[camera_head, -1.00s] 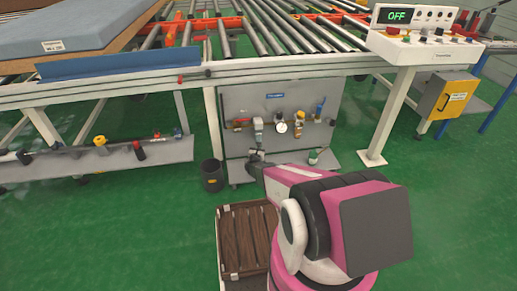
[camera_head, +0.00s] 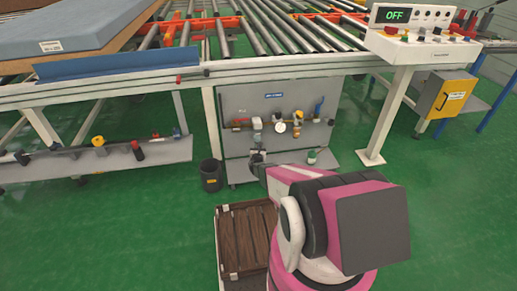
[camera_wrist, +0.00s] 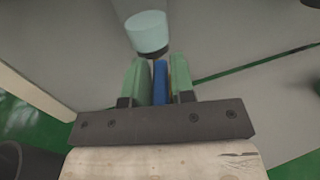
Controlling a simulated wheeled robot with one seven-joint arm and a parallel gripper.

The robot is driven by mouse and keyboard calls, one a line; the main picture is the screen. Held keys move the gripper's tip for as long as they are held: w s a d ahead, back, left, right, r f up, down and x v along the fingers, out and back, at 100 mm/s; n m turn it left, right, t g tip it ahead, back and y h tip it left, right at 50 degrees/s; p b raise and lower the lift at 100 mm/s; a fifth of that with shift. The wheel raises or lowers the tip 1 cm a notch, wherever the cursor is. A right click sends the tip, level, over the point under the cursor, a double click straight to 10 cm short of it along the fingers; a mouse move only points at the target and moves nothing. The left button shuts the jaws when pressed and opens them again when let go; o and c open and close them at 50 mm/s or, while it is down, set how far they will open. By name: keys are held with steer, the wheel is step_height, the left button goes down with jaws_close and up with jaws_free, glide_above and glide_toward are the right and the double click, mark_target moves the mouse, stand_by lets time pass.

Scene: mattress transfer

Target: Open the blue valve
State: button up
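The blue valve handle (camera_head: 319,106) stands upright at the right end of the pipe row on the grey panel (camera_head: 237,98) under the conveyor. My gripper (camera_head: 257,158) is small and dark in the head view, low in front of the panel, below and left of that handle. In the wrist view my gripper (camera_wrist: 160,80) has two green fingers with a narrow gap. A blue strip (camera_wrist: 160,82) shows in the gap; I cannot tell whether it is gripped or which part it is. A pale cylinder (camera_wrist: 147,32) is just beyond the fingertips.
A round gauge (camera_head: 280,127) and brass fittings (camera_head: 298,117) sit along the pipe. A black bin (camera_head: 211,175) stands left of the panel, and a wooden crate (camera_head: 232,240) is nearer. A control box reading OFF (camera_head: 425,48) is upper right. Green floor is clear at right.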

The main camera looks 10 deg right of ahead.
steer(key=shift+r, duration=0.5)
steer(key=r, duration=0.2)
steer(key=a+r, duration=0.1)
steer(key=r, duration=0.1)
steer(key=shift+s, duration=0.35)
steer(key=s+a+r, duration=0.5)
steer(key=a+r, duration=0.1)
steer(key=a, duration=0.3)
steer(key=shift+a, duration=0.15)
steer(key=shift+w, duration=0.1)
